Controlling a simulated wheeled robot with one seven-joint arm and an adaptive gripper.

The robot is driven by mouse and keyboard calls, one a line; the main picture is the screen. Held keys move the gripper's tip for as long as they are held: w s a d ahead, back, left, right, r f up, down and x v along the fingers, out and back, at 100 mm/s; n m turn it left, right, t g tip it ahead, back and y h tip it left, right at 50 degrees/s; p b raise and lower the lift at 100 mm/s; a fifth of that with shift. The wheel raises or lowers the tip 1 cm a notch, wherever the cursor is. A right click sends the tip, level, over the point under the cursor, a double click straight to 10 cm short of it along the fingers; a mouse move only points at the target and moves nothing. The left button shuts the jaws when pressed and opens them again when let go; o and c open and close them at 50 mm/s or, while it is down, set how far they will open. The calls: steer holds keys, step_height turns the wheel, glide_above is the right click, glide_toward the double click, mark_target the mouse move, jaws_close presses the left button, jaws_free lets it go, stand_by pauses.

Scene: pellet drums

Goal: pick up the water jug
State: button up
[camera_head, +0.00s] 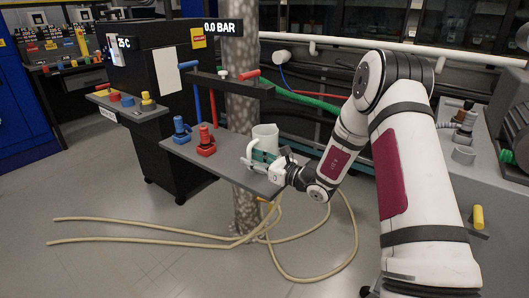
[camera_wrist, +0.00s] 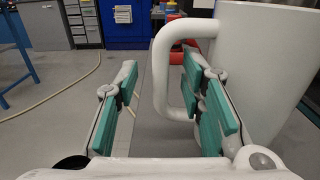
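The white water jug (camera_head: 264,137) stands upright at the right end of a grey shelf (camera_head: 220,160). In the wrist view the jug's body (camera_wrist: 262,65) fills the upper right, with its handle (camera_wrist: 161,75) facing left. My gripper (camera_head: 262,157) is beside the jug at the shelf's right end. In the wrist view its green-padded fingers (camera_wrist: 165,112) are spread apart with nothing clamped between them. The handle's upright bar shows between the fingers. The right finger overlaps the handle's opening and the jug's side; I cannot tell whether it reaches into the opening or touches.
A red valve (camera_head: 206,143) and a blue valve (camera_head: 181,130) stand on the shelf left of the jug. A dark bar with levers (camera_head: 230,84) hangs above the shelf. A pillar (camera_head: 243,110) stands behind it. Beige hoses (camera_head: 150,238) lie on the floor.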

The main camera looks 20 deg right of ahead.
steer(key=shift+x, duration=0.9)
jaws_close()
steer(key=shift+r, duration=0.1)
